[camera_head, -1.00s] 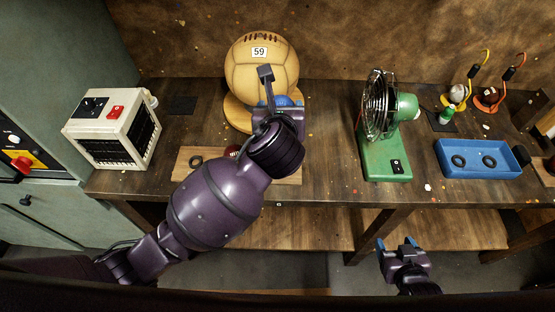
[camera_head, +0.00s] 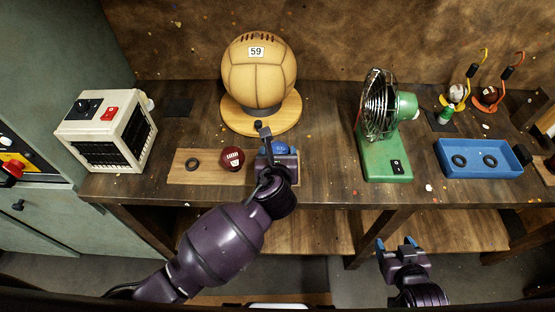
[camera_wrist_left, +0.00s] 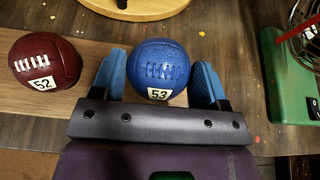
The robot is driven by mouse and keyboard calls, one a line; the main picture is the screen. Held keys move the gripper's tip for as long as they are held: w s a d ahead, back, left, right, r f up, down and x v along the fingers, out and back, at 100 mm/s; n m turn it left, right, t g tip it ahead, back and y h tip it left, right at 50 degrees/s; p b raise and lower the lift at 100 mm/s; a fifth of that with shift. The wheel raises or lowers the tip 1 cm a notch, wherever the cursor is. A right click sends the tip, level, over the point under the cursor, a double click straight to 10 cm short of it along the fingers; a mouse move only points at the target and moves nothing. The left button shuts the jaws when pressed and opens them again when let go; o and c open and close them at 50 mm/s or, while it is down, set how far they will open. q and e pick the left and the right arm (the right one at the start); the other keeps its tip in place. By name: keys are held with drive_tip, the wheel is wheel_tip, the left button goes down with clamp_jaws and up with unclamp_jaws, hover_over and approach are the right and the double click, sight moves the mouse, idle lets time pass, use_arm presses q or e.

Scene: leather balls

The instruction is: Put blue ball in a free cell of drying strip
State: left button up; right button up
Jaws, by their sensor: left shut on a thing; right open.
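The drying strip (camera_head: 205,178) is a light wooden board on the bench. An empty dark ring (camera_head: 192,163) marks its left cell, and a dark red ball (camera_head: 232,158) numbered 52 sits in the middle. My left gripper (camera_head: 279,151) is over the strip's right end, shut on the blue ball (camera_wrist_left: 158,62) numbered 53. The ball sits between two blue fingertips, right of the red ball. The right cell is hidden, and I cannot tell whether the blue ball touches the strip. My right gripper (camera_head: 395,245) is open and empty in front of the bench.
A large tan ball (camera_head: 258,75) numbered 59 stands on a round wooden base behind the strip. A cream heater box (camera_head: 105,130) is to the left. A green fan (camera_head: 385,150) and a blue tray (camera_head: 478,171) with two rings are to the right.

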use_arm(q)
drive_tip(key=shift+f, duration=1.1)
drive_tip(key=shift+f, duration=0.1)
drive_tip(key=o, duration=1)
drive_tip(key=shift+c, duration=0.2)
drive_tip(key=v, duration=1.2)
drive_tip(key=shift+p, duration=0.35)
